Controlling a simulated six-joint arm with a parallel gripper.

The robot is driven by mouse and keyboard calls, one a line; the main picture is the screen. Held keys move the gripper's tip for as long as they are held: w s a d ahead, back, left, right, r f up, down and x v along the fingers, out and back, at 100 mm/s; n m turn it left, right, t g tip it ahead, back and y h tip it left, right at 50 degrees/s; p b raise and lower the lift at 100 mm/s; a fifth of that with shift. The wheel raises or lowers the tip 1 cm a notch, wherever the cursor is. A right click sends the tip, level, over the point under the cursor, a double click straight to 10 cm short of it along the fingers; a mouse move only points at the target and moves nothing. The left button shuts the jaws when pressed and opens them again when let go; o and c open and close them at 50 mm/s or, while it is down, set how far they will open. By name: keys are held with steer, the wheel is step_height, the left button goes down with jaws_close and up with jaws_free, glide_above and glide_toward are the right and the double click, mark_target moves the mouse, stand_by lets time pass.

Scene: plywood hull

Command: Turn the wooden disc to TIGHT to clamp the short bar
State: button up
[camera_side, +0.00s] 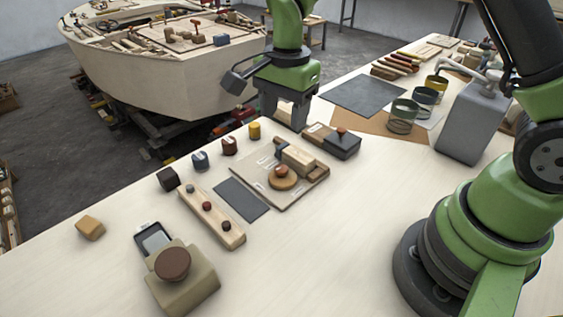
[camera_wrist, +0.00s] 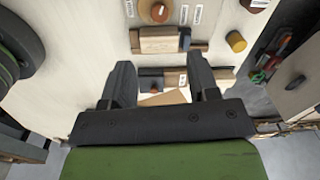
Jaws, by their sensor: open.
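The wooden disc (camera_side: 283,183) with a red-brown knob lies flat on a thin pale board (camera_side: 262,190) in the side view. It also shows at the top edge of the wrist view (camera_wrist: 158,14), between small white labels too small to read. The short bar (camera_side: 298,158), a pale wood block, sits just behind the disc, beside a dark grey piece. It also shows in the wrist view (camera_wrist: 160,40). My gripper (camera_side: 285,122) is open and empty, fingers pointing down, behind the bar and apart from the disc. Its fingers also show in the wrist view (camera_wrist: 159,66).
A black box with a brown knob (camera_side: 342,142) stands right of the board. A wooden strip with several knobs (camera_side: 212,218) and a dark flat plate (camera_side: 241,199) lie to the left. Several small blocks line the far edge.

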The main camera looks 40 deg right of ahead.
mark_target(281, 168)
steer(key=shift+m+g, duration=0.3)
steer(key=shift+m, duration=0.1)
steer(key=f, duration=1.2)
steer(key=shift+w+f, duration=0.25)
